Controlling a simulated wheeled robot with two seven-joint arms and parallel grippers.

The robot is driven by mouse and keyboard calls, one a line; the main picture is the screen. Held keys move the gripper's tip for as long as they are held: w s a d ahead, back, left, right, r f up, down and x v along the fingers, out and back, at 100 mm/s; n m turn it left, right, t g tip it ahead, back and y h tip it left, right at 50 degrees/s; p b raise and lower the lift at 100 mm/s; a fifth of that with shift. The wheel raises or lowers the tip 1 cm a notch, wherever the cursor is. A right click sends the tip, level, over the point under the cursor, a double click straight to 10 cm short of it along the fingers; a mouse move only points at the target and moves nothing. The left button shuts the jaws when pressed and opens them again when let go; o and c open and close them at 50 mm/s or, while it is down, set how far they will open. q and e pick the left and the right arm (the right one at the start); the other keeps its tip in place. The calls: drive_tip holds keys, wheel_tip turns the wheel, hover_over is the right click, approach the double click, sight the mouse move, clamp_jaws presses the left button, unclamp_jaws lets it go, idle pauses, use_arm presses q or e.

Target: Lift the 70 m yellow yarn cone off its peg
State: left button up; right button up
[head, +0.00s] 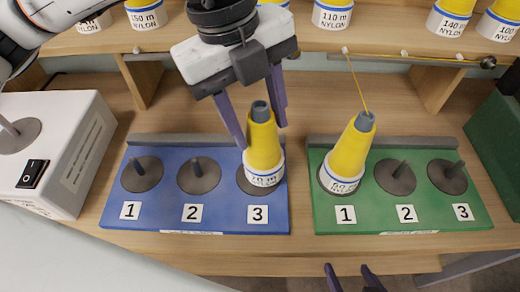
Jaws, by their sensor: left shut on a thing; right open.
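A yellow yarn cone (264,150) with a grey tip and a white label, which seems to read 70 m, is at position 3 of the blue board (225,222). It stands over the dark disc (243,185) there and hides the peg. I cannot tell whether its base is clear of the disc. My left gripper (256,132) reaches down from above, its purple fingers on either side of the cone's upper part, shut on it. My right gripper (354,272) shows only its purple fingertips at the bottom edge, open and empty, in front of the table edge.
Blue pegs 1 (141,174) and 2 (199,176) are empty. On the green board (400,218), another yellow cone (351,152) stands at 1, its thread (357,82) running up; pegs 2 and 3 are empty. A white switch box (62,140) stands left.

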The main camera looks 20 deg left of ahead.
use_arm(q)
drive_tip(key=shift+d+p+v, duration=0.2)
drive_tip(key=shift+p+v, duration=0.4)
drive_tip(key=shift+v, duration=0.45)
drive_tip(key=shift+d+p+v, duration=0.25)
drive_tip(key=shift+p+v, duration=0.3)
drive_tip(key=shift+v, duration=0.5)
drive_tip(key=shift+d+p+v, duration=0.2)
drive_tip(key=shift+p+v, duration=0.4)
drive_tip(key=shift+v, duration=0.45)
drive_tip(key=shift+w+r, duration=0.1)
drive_tip(key=shift+r, duration=0.05)
